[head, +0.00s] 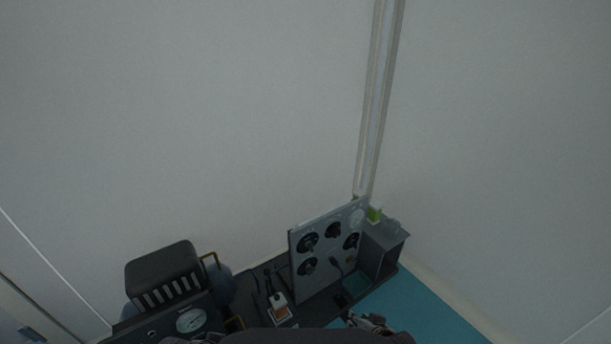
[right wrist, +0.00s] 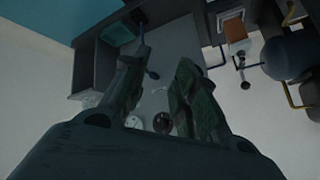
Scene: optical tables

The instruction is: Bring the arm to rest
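My right gripper (head: 368,322) shows small at the bottom edge of the head view, in front of the grey instrument panel and over the teal surface; a dark arm part below hides much of it. In the right wrist view my right gripper (right wrist: 160,62) has its two dark green fingers apart, with nothing held between them. The panel shows behind the gap. My left gripper cannot be made out in the head view.
A grey panel with black dials (head: 328,250) stands upright beside an open grey box (head: 385,250). A dark device with a gauge (head: 190,320) stands at left. A small orange-and-white device (head: 280,308) lies between. Plain walls rise behind; teal surface (head: 430,315) at right is clear.

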